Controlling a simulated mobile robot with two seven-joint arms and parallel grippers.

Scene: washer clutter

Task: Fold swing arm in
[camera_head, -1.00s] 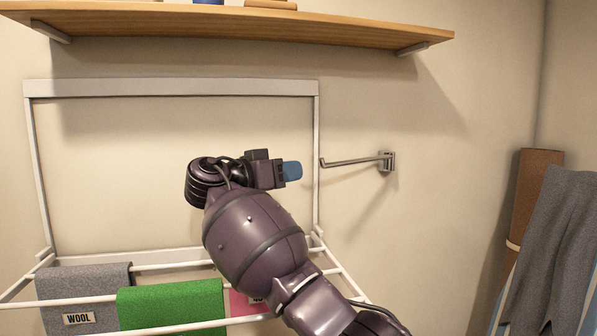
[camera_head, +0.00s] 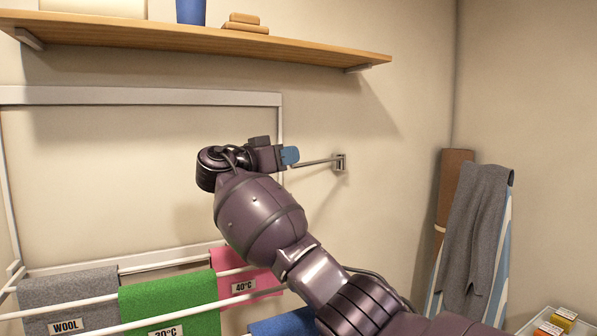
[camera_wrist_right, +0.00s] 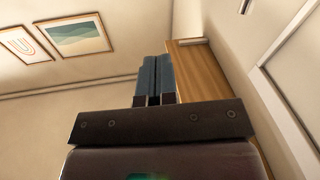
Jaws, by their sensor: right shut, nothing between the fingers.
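The swing arm (camera_head: 318,162) is a thin metal rod on a small wall bracket (camera_head: 339,162), to the right of the drying rack frame. It sticks out from the wall toward the left. My right gripper (camera_head: 291,155) has blue fingertips at the rod's free left end; they overlap it in the head view, and I cannot tell whether they touch. In the right wrist view the blue fingers (camera_wrist_right: 154,78) are together with nothing between them. The rod does not show clearly there. My left gripper is not in view.
A wall drying rack (camera_head: 281,130) holds grey, green, pink and blue cloths below my arm. A wooden shelf (camera_head: 200,45) with a blue container (camera_head: 190,11) hangs above. An ironing board with a grey cloth (camera_head: 474,235) leans at the right. The wall right of the bracket is clear.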

